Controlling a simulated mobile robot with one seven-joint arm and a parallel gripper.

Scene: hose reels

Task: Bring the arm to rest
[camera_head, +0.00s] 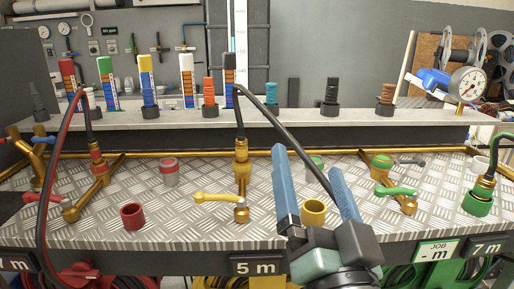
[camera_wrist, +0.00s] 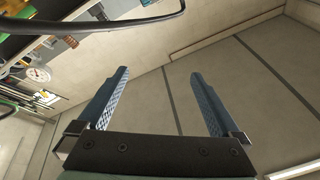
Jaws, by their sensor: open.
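My gripper (camera_head: 307,158) is in the head view, over the front middle-right of the diamond-plate bench (camera_head: 270,222). Its two blue fingers point up and are apart, with nothing held between them. The wrist view also shows my gripper (camera_wrist: 155,82) with its fingers apart, against bare floor and wall. A yellow cup (camera_head: 313,213) shows between the fingers in the head view. A black hose (camera_head: 275,122) passes behind the fingers; I cannot tell whether it touches them. It also crosses the upper left of the wrist view (camera_wrist: 75,24).
A brass valve with a yellow lever (camera_head: 217,198) stands left of my gripper, and one with a green lever (camera_head: 395,191) stands right. A red cup (camera_head: 132,216) is at front left. A pressure gauge (camera_head: 468,84) is at back right. Several coloured nozzles line the rear shelf (camera_head: 290,118).

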